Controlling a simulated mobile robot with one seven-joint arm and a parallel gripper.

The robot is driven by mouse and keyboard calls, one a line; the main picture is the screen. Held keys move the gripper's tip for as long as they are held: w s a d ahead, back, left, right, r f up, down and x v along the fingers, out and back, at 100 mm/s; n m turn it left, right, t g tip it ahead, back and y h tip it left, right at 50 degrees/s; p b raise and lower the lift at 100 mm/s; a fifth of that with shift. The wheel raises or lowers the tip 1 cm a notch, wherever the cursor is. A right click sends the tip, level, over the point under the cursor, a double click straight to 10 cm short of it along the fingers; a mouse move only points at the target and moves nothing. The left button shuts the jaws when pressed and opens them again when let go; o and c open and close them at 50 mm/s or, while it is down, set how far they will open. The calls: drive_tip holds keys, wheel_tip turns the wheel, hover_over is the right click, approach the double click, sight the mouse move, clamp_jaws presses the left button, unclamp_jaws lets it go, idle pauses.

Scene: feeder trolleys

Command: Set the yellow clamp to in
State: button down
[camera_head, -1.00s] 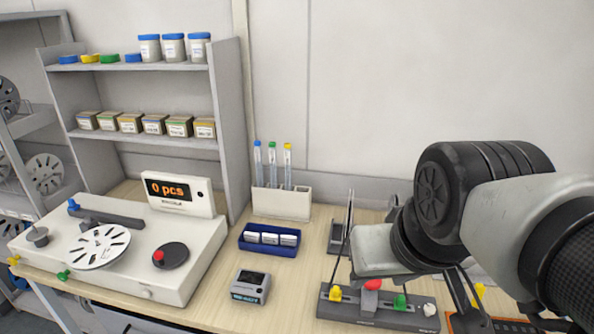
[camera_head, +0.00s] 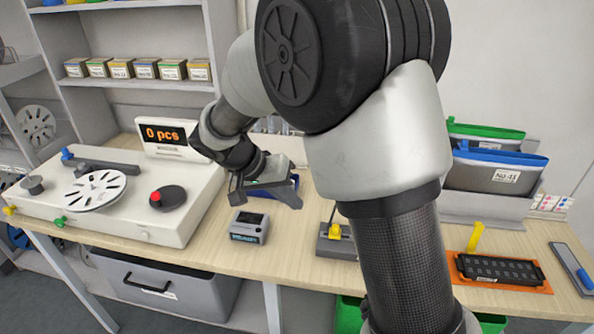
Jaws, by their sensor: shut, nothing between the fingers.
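Several yellow parts show, and I cannot tell for sure which is the clamp. One small yellow knob (camera_head: 10,210) sits at the front left corner of the white counting machine (camera_head: 120,215), near a green knob (camera_head: 60,222) and a blue knob (camera_head: 67,154). Another yellow piece (camera_head: 335,232) stands on a dark grey bar (camera_head: 325,245), mostly hidden behind my arm. A yellow lever (camera_head: 475,237) stands upright at an orange-framed black tray (camera_head: 462,268). My gripper (camera_head: 268,190) is shut and empty, above the table right of the machine, touching none of these.
A small grey display box (camera_head: 249,227) stands just below my gripper in the picture. Grey bins with green and blue rims (camera_head: 495,172) stand at right. A shelf (camera_head: 130,82) rises behind the machine. My arm blocks the centre.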

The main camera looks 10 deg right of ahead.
wheel_tip(320, 180, down, 3)
drive_tip(key=w+a, duration=0.1)
drive_tip(key=a, duration=0.1)
approach(321, 238)
drive_tip(key=w, duration=0.1)
drive_tip(key=w+d+f, duration=0.1)
drive_tip(key=w+f, duration=0.1)
drive_tip(key=shift+w+d+f, duration=0.15)
drive_tip(key=shift+d+f, duration=0.1)
drive_tip(key=shift+d, duration=0.1)
drive_tip(key=d, duration=0.1)
drive_tip(key=s+d, duration=0.1)
drive_tip(key=d, duration=0.1)
drive_tip(key=shift+r+p, duration=0.2)
drive_tip(key=shift+p, duration=0.2)
drive_tip(key=shift+s+d+f, duration=0.1)
drive_tip(key=shift+d, duration=0.2)
drive_tip(key=d+b, duration=0.2)
drive_tip(key=s+d+b, duration=0.1)
drive_tip(key=d+b, duration=0.1)
drive_tip(key=b, duration=0.1)
drive_tip(key=shift+s+d+f, duration=0.15)
drive_tip(key=shift+f, duration=0.05)
drive_tip(key=shift+s+d+r, duration=0.2)
drive_tip(key=shift+d, duration=0.2)
